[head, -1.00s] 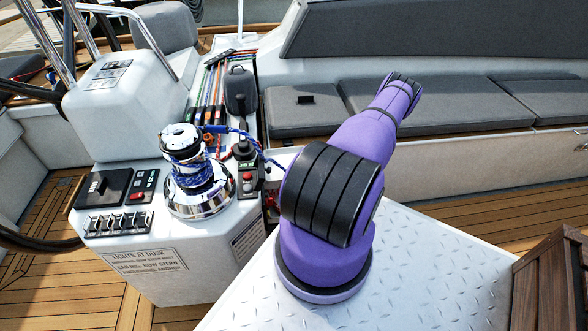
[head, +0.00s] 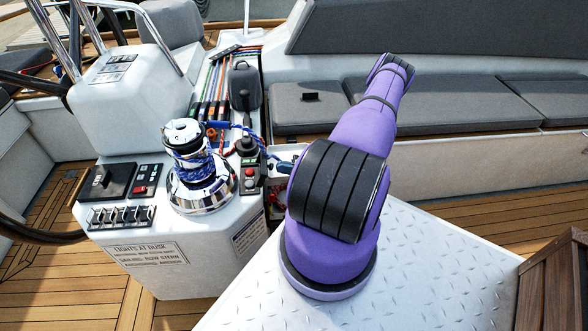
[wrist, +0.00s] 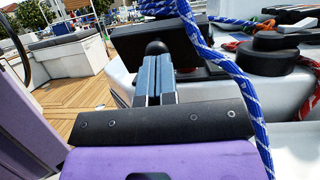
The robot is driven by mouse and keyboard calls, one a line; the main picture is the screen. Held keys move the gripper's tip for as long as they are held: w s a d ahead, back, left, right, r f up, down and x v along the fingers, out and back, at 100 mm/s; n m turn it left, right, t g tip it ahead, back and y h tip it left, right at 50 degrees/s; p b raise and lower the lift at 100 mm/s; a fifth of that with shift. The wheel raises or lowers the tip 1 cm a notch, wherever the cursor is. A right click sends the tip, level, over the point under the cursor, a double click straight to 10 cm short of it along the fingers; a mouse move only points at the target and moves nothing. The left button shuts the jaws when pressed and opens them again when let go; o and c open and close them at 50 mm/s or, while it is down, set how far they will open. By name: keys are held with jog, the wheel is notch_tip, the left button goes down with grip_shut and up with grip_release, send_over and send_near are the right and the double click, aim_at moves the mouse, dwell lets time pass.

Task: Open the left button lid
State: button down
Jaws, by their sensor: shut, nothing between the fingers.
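In the wrist view my gripper (wrist: 155,77) is shut and empty, its two grey-blue fingers side by side. A dark round knob and a black box (wrist: 185,42) lie just beyond the fingertips; I cannot tell if they touch. In the head view my gripper is not clearly seen, with my purple arm in the way. On the white console are a black panel with a lever (head: 103,182), a small panel with a red switch (head: 146,180), and a control box with a red button (head: 249,178). I cannot tell which part is the left button lid.
A chrome winch (head: 187,150) wrapped in blue rope stands on the console. A blue rope (wrist: 228,70) crosses close to my gripper in the wrist view, with red rope at the right. Grey seat cushions (head: 430,105) lie behind my arm. Wooden deck lies around the console.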

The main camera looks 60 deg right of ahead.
jog(key=shift+w+a+r, duration=0.2)
jog(key=shift+w+a, duration=0.15)
jog(key=shift+w, duration=0.05)
jog(key=shift+r, duration=0.1)
jog(key=shift+w+a+r+g+h, duration=0.15)
jog(key=shift+w+r+g+h, duration=0.05)
jog(key=shift+r, duration=0.15)
jog(key=shift+w+a+r+g+h, duration=0.15)
jog(key=shift+r+g+h, duration=0.05)
jog(key=shift+r, duration=0.15)
jog(key=v, duration=1.1)
